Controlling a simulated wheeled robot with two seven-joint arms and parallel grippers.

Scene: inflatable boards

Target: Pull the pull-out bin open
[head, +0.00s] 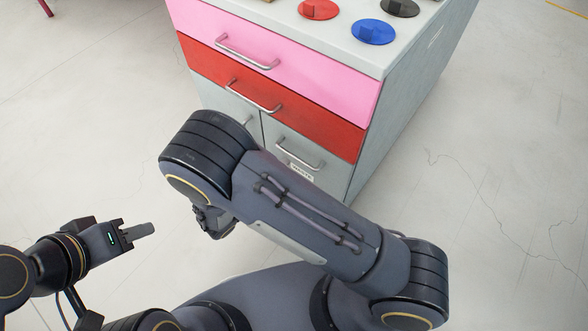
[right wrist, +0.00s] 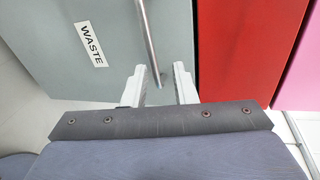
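The pull-out bin has a grey front (head: 285,140) with a WASTE label (head: 300,171) and a metal bar handle (head: 300,156), low on the right of the cabinet. It appears flush with the cabinet. In the right wrist view the bin front (right wrist: 60,45) fills the left, with its WASTE label (right wrist: 91,44). My right gripper (right wrist: 158,78) is open there; one end of the bar handle (right wrist: 148,40) shows between its fingers, with gaps on both sides. Its fingers are hidden in the head view by my arm. My left gripper (head: 140,232) is empty, away from the cabinet; its finger gap is unclear.
Above the bin are a red drawer (head: 325,117) and a pink drawer (head: 320,80), both shut. A grey panel with a handle (head: 245,121) is left of the bin. Red (head: 319,9), blue (head: 373,32) and black discs (head: 400,7) lie on top. The floor in front is clear.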

